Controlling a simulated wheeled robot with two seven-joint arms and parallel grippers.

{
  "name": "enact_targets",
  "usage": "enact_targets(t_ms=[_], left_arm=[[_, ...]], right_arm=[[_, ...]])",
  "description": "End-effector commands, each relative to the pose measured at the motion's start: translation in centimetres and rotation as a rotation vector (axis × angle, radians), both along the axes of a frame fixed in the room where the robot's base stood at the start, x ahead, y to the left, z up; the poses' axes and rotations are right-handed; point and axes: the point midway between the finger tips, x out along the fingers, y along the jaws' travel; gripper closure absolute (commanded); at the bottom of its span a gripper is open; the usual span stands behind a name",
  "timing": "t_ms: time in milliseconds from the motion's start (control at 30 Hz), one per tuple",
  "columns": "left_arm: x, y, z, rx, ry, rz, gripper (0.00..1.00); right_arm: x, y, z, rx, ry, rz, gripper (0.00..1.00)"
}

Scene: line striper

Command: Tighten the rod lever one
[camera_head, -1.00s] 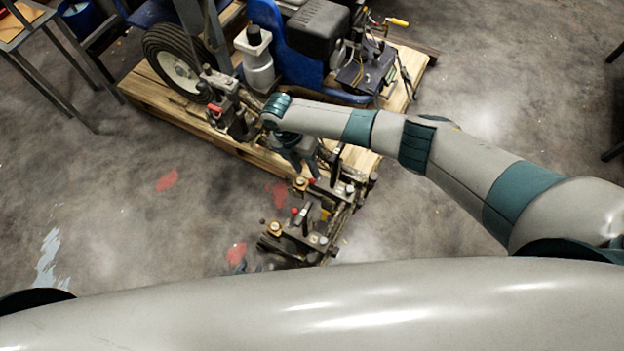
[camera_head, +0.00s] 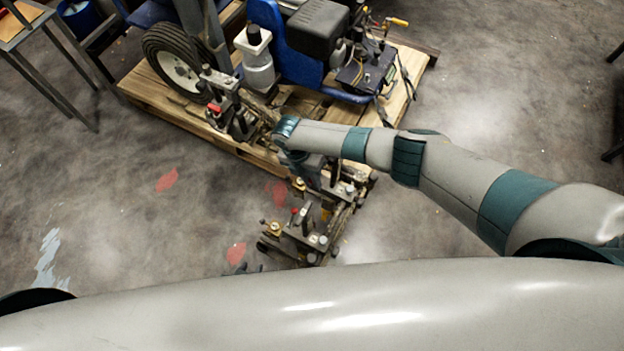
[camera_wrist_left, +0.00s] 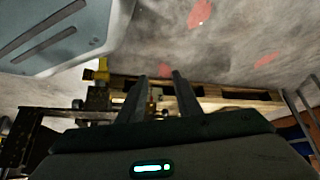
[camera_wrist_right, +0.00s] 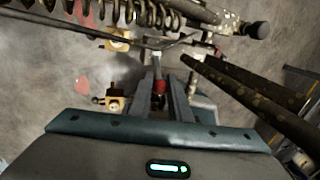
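A lever with a red knob (camera_wrist_right: 159,87) stands between the two fingers of my right gripper (camera_wrist_right: 165,80) in the right wrist view. The fingers are apart on either side of it; I see no clear grip. In the head view my right gripper (camera_head: 328,184) hangs over the far part of the striper's lever assembly (camera_head: 310,244) and hides its own fingertips. A second red-knobbed lever (camera_head: 294,211) shows nearer in that assembly. I cannot tell which is rod lever one. My left gripper (camera_wrist_left: 160,78) is open and empty; only its tips (camera_head: 243,268) show in the head view.
The striper's wheel (camera_head: 177,58) and engine (camera_head: 318,28) sit on a wooden pallet (camera_head: 146,88) behind. A coil spring (camera_wrist_right: 130,12) and dark bars (camera_wrist_right: 260,100) lie close around my right gripper.

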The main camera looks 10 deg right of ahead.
Motion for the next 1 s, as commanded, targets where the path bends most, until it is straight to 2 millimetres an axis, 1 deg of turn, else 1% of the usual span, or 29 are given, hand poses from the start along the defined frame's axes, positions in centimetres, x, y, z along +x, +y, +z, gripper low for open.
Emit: enact_targets(t_ms=[33,67,300,533,667,1000], left_arm=[[0.0,0.0,0.0,0.0,0.0,0.0,0.69],[0.0,0.0,0.0,0.0,0.0,0.0,0.69],[-0.1,0.0,-0.1,0.0,0.002,0.0,0.69],[-0.4,0.3,-0.7,0.008,0.03,0.003,0.69],[-0.7,1.0,-1.1,0.021,0.064,0.009,0.69],[-2.4,3.0,-2.7,0.058,0.196,0.024,0.69]], right_arm=[[0.0,0.0,0.0,0.0,0.0,0.0,0.96],[0.0,0.0,0.0,0.0,0.0,0.0,1.0],[0.0,-0.1,0.0,0.0,0.002,-0.001,1.0],[0.2,-0.2,0.0,0.017,0.026,-0.002,1.0],[0.3,-0.3,0.0,0.036,0.054,-0.002,1.0],[0.9,-0.6,0.3,0.102,0.15,-0.001,1.0]])
